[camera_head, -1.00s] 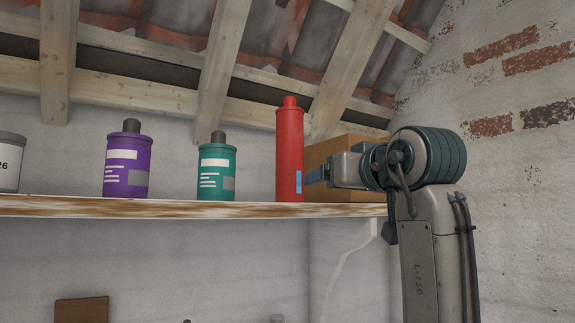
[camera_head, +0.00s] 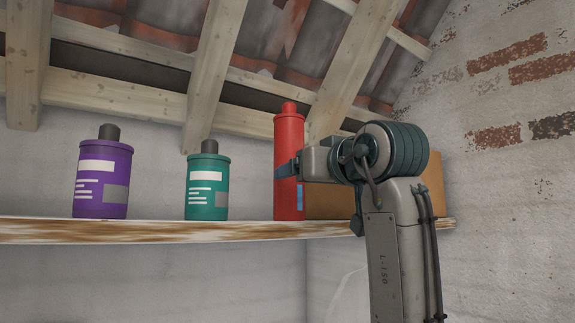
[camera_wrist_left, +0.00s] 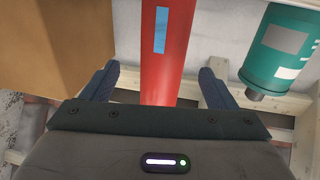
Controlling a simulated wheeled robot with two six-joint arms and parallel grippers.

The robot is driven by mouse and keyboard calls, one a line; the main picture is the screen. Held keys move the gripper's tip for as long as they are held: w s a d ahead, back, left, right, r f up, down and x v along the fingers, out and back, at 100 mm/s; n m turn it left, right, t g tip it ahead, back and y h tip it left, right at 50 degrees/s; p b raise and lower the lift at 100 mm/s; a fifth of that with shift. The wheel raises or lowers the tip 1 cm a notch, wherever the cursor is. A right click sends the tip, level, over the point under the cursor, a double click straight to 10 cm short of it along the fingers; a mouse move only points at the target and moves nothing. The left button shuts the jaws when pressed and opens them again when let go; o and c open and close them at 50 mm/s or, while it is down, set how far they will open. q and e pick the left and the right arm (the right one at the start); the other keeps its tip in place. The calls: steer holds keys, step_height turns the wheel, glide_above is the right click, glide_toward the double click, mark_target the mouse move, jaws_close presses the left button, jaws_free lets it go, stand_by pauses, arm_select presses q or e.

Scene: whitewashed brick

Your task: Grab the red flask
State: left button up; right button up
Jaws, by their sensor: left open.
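The red flask (camera_head: 289,138) is a tall cylinder with a narrower cap and a blue label patch. It stands upright on the wooden shelf (camera_head: 150,231). In the left wrist view, the open fingers of my left gripper (camera_wrist_left: 157,84) lie on either side of the flask (camera_wrist_left: 162,62), with gaps on both sides. The flask's far side is hidden. My right gripper is not in view.
A teal canister (camera_head: 207,186) stands left of the flask, with a purple canister (camera_head: 102,186) further left. A cardboard box (camera_head: 433,180) sits close right of the flask, partly behind my arm. Sloping roof beams (camera_head: 214,75) are above. A brick wall (camera_head: 510,150) is at right.

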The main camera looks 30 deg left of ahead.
arm_select(q)
steer(key=shift+x, duration=0.8)
steer(key=shift+w+a+r+p, duration=0.1)
steer(key=shift+w+a+p, duration=0.05)
steer(key=shift+a+p, duration=0.25)
steer(key=p+x, duration=0.3)
steer(key=x, duration=0.1)
steer(key=shift+r, duration=0.25)
steer(key=shift+a+p, duration=0.3)
steer(key=shift+a, duration=0.05)
steer(key=shift+w+a+f, duration=0.1)
steer(key=shift+a+f, duration=0.1)
steer(key=shift+a, duration=0.05)
steer(key=shift+d, duration=0.25)
steer(key=c, duration=1.3)
steer(key=shift+a, duration=0.1)
steer(key=shift+c, duration=0.7)
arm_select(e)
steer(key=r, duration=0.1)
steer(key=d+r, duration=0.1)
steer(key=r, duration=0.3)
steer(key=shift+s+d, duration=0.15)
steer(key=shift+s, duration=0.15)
arm_select(q)
steer(key=shift+r, duration=0.1)
